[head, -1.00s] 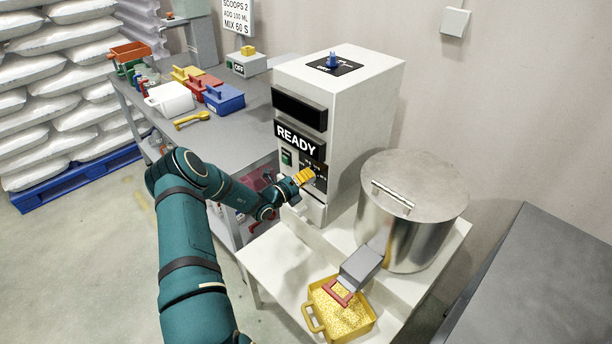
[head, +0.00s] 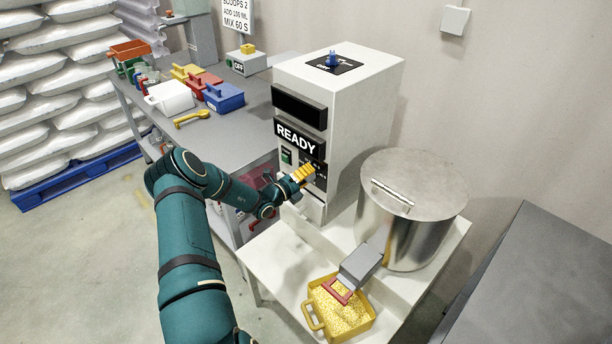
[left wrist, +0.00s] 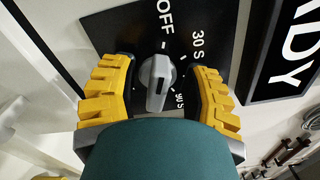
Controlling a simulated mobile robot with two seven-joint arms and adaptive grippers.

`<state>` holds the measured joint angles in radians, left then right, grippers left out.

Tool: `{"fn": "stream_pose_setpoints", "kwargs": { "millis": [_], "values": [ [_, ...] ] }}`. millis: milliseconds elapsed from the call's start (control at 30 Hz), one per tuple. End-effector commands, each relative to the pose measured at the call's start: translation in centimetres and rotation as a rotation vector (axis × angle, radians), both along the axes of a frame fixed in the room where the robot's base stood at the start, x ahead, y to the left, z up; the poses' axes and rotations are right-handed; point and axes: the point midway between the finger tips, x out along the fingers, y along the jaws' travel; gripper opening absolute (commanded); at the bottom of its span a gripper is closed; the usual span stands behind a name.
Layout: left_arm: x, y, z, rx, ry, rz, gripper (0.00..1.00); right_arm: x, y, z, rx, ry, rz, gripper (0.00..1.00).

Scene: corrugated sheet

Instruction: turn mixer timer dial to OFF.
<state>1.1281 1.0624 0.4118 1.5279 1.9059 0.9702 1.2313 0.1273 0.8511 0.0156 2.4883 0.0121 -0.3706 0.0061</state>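The timer dial (left wrist: 157,82) is a grey knob with a raised bar on a black panel of the white mixer (head: 345,120). In the left wrist view, the OFF mark (left wrist: 165,15) is above the knob, 30 S is at its upper right and 90 S at its lower right. The bar's long end points down, away from OFF. My left gripper (left wrist: 160,70) has its yellow-padded fingers on either side of the knob, with small gaps visible. In the head view the left gripper (head: 303,173) is at the mixer's front panel and hides the dial. My right gripper is not in view.
The READY display (head: 297,139) and a green switch (head: 286,157) are close to the left gripper. A metal pot (head: 410,205) and a yellow tub (head: 342,318) of yellow grains stand at right and front. A grey bench (head: 225,135) with coloured containers is behind left.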

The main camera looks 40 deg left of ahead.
Motion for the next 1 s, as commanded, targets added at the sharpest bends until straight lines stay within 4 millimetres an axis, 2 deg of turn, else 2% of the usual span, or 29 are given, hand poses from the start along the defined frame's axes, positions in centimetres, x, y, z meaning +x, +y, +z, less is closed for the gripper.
{"fn": "stream_pose_setpoints", "kwargs": {
  "millis": [233, 367, 467, 800, 1000],
  "values": [
    [-0.1, 0.0, -0.1, 0.000, 0.003, 0.001, 0.46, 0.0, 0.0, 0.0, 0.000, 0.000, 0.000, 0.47],
    [-0.9, 0.2, -0.1, 0.001, 0.003, 0.002, 0.46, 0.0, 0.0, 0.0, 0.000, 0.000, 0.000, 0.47],
    [-2.4, 0.3, -0.2, 0.001, 0.005, 0.002, 0.46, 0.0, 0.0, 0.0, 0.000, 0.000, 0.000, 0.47],
    [-9.1, 0.9, -0.1, 0.000, 0.003, 0.002, 0.46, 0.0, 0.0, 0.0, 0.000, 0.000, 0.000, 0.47],
    [-11.4, 1.0, -0.1, 0.000, 0.003, 0.001, 0.46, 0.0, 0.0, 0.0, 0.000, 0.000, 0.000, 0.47]
  ]
}}
